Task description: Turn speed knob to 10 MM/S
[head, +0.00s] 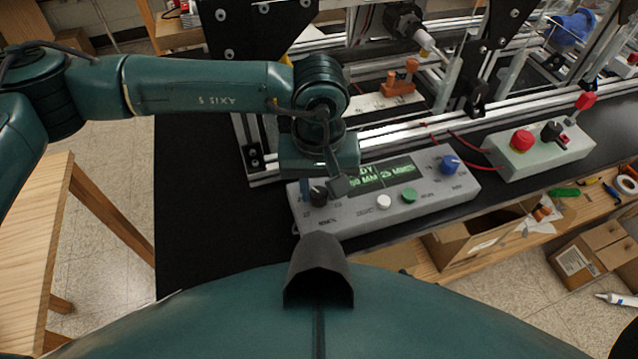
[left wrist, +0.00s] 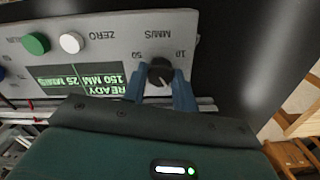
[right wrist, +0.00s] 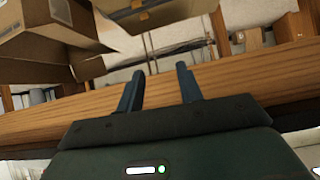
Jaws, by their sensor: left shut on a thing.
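The black speed knob (head: 319,196) sits at the left end of the grey control box (head: 440,200). It also shows in the left wrist view (left wrist: 160,72), upside down, between the printed 10 and 50 with MM/S above. My left gripper (left wrist: 158,78) is shut on this knob, one blue finger on each side. In the head view the left gripper (head: 321,190) reaches down over the box. The green display (left wrist: 80,78) reads READY, 150 MM and 25 MM/S. My right gripper (right wrist: 158,72) is open and empty, away from the box.
A white button (head: 384,202), a green button (head: 409,195) and a blue knob (head: 450,163) are on the same box. A second box with a red button (head: 522,140) stands to the right. The extrusion frame rises behind. Cardboard boxes (right wrist: 60,25) show near my right gripper.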

